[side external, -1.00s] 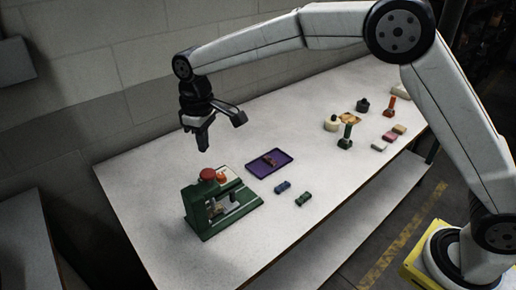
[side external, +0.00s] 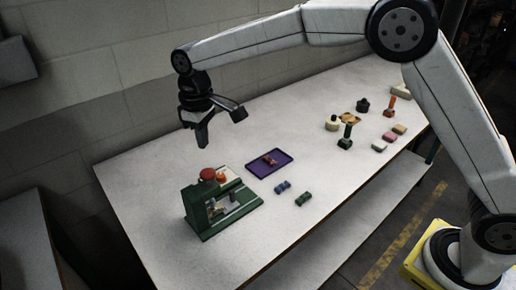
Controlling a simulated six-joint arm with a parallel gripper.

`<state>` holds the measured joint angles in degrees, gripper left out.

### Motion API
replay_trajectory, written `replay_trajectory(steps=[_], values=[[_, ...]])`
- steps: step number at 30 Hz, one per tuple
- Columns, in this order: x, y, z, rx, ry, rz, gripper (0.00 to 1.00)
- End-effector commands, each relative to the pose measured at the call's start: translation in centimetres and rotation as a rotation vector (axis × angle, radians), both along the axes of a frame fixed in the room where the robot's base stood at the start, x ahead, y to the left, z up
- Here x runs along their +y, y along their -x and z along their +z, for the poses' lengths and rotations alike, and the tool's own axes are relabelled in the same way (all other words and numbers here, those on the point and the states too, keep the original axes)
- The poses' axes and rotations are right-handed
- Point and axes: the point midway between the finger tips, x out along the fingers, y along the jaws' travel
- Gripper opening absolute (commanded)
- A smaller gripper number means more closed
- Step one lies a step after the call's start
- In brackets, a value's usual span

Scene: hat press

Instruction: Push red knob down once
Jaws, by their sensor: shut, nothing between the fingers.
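The red knob (side external: 208,174) is on top of the green press (side external: 203,213), near the left part of the white table. An orange piece (side external: 221,177) shows just right of the knob on the press. My gripper (side external: 203,143) hangs pointing down above the knob, with a clear gap between its fingertips and the knob. Its fingers are shut with nothing between them.
A purple tray (side external: 284,168) with a small reddish-brown item lies right of the press. A blue piece (side external: 282,187) and a green piece (side external: 303,199) lie in front of it.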

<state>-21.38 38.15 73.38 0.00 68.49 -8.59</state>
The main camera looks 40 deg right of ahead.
Motion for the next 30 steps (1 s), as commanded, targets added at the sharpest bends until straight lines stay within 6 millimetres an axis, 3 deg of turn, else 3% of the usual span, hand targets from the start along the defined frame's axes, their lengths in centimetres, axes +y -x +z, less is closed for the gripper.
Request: replay_trajectory(steps=[30], values=[[0.0,0.0,1.1,-0.002,-0.001,0.0,0.0]])
